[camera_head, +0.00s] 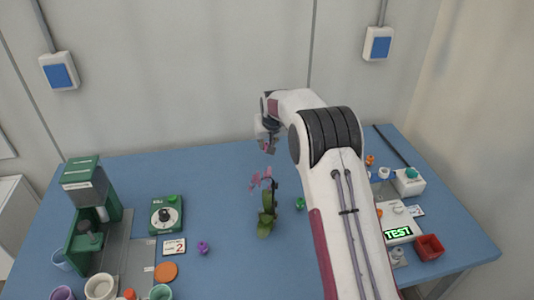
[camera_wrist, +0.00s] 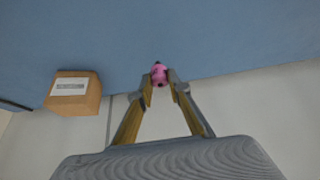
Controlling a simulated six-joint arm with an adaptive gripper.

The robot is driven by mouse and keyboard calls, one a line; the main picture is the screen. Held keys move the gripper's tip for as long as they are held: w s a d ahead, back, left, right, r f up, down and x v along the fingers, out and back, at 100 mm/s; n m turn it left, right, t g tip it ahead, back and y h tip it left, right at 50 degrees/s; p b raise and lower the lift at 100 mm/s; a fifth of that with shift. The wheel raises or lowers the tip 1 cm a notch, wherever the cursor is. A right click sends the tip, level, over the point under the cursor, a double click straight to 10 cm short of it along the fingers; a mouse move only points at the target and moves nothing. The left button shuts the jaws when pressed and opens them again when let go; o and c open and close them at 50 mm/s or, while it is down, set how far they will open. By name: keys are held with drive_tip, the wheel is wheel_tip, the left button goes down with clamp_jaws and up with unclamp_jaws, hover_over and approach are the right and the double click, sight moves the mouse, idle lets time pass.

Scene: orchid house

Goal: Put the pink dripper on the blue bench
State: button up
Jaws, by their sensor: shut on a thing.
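The pink dripper (camera_wrist: 159,74) is a small pink piece between my fingertips in the wrist view. My gripper (camera_wrist: 160,84) is shut on it. In the head view my gripper (camera_head: 267,146) hangs over the back part of the blue bench (camera_head: 225,170), left of my arm's bend. A little pink shows at its fingertips there. The wrist view shows blue bench surface (camera_wrist: 180,35) beyond the dripper. I cannot tell how high the dripper is above the bench, or whether it touches it.
A pink-flowered orchid (camera_head: 266,205) stands in front of my gripper, with a green dripper (camera_head: 300,203) beside it. A purple dripper (camera_head: 203,247) and a green timer (camera_head: 166,214) lie left. A cardboard box (camera_wrist: 75,92) shows in the wrist view. The bench's back left is clear.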

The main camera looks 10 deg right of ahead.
drive_tip(key=shift+f, duration=2.2)
drive_tip(key=shift+f, duration=0.15)
drive_tip(key=o, duration=0.8)
drive_tip(key=shift+v, duration=6.2)
